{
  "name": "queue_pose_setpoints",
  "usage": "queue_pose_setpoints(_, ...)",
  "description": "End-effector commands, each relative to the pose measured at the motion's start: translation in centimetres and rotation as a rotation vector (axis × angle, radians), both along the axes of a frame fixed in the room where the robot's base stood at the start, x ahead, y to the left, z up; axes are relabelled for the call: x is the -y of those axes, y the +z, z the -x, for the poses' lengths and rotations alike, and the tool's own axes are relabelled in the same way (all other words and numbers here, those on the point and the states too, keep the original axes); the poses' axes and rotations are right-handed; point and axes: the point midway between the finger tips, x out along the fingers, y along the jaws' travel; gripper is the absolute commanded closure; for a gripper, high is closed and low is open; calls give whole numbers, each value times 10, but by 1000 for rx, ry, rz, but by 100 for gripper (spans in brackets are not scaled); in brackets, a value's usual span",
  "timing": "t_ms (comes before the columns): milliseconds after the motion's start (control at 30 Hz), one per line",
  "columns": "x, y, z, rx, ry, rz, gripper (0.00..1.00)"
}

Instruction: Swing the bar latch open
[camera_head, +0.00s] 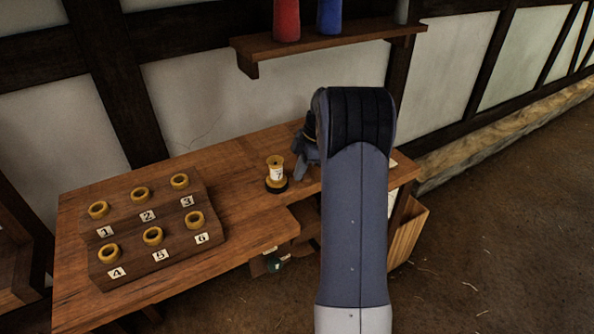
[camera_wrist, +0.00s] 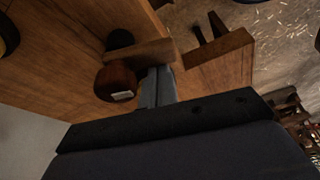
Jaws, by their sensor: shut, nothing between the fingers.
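My gripper (camera_wrist: 160,74) is shut and empty in the wrist view. Its fingertips are close to a short wooden bar (camera_wrist: 140,53) near the bench edge, which looks like the bar latch. I cannot tell whether they touch it. A round brown knob (camera_wrist: 115,82) with a pale label is just left of the fingers, and a dark rounded piece (camera_wrist: 121,40) sits at the bar's other side. In the head view my arm hides the bar, and only part of my gripper (camera_head: 304,155) shows beside the arm, above the bench.
A spool (camera_head: 275,170) marked 7 stands on the bench (camera_head: 240,205) left of my gripper. A rack (camera_head: 165,245) with several numbered rings is at the left. A shelf (camera_head: 330,41) with red and blue cones hangs above. A wooden bin (camera_head: 409,235) is right of the bench.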

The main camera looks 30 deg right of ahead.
Motion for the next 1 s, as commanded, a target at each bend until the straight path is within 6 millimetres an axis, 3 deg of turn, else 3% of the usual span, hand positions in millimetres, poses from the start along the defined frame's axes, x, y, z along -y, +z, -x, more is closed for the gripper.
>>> queue_pose_setpoints(867,4,0,3,0,-9,1,100)
queue_pose_setpoints(1000,7,8,3,2,-10,3,100)
